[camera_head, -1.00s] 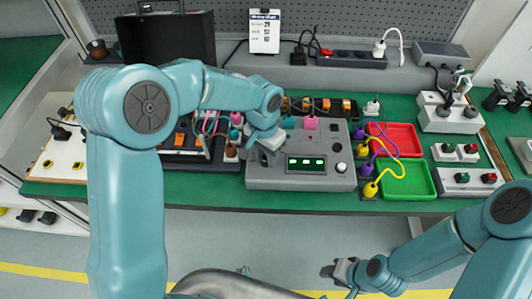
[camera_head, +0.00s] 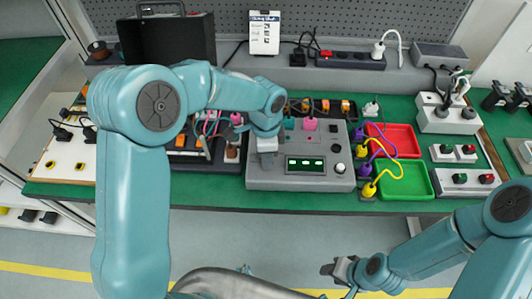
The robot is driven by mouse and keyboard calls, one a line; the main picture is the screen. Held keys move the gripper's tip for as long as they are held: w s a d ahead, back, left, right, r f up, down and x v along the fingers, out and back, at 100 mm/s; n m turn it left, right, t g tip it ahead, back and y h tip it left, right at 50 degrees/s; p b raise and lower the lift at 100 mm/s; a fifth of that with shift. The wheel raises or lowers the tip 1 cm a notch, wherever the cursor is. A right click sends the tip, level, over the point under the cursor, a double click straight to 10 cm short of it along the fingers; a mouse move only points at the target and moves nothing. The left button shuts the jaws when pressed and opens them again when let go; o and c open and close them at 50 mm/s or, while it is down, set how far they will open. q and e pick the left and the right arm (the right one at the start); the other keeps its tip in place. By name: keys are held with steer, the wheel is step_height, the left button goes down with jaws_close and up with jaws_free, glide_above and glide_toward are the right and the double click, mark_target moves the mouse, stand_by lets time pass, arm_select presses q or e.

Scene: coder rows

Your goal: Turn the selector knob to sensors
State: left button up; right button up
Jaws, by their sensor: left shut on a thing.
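The grey control panel (camera_head: 300,177) lies on the green bench top, with a lit green display (camera_head: 305,164) and a round white knob (camera_head: 340,168) on its face. My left gripper (camera_head: 266,158) is down at the left part of this panel, shut on the selector knob, which its fingers and wrist hide. The knob's pointer and labels cannot be read. My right gripper (camera_head: 341,271) hangs low in front of the bench, away from the panel; its jaw gap is too small to judge.
A red tray (camera_head: 394,138) and a green tray (camera_head: 405,182) stand right of the panel, with yellow and purple cables beside them. Button boxes (camera_head: 466,183) stand farther right. A black case (camera_head: 165,40) and a power strip (camera_head: 350,60) are behind.

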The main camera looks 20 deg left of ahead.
arm_select(q)
steer(key=shift+m, duration=0.4)
steer(key=o, duration=1)
steer(key=r, duration=1.6)
steer(key=shift+w+a+r, duration=0.1)
steer(key=shift+w+r, duration=0.15)
steer(key=shift+w, duration=0.15)
steer(key=shift+f, duration=0.1)
